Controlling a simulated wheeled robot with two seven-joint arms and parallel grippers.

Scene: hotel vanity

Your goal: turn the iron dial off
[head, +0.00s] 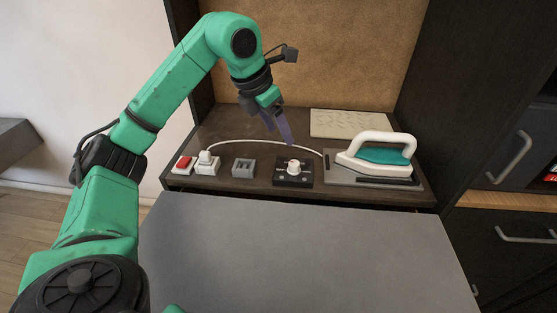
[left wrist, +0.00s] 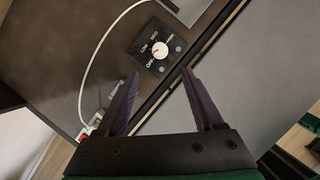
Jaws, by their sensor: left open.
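The iron dial is a white round knob (head: 294,167) on a black box (head: 293,180) on the wooden shelf, left of the iron. My left gripper (head: 280,128) is open and empty above and slightly behind the dial. In the left wrist view its fingertips (left wrist: 160,73) lie apart, just short of the dial box. My right gripper is not in view.
The iron (head: 377,138), with a white handle, rests on a grey plate (head: 417,184) to the right. A white cord (head: 250,143) runs behind the dial. A grey block (head: 243,168), a white switch (head: 206,165) and a red button (head: 183,163) stand left. The grey front surface (head: 300,245) is clear.

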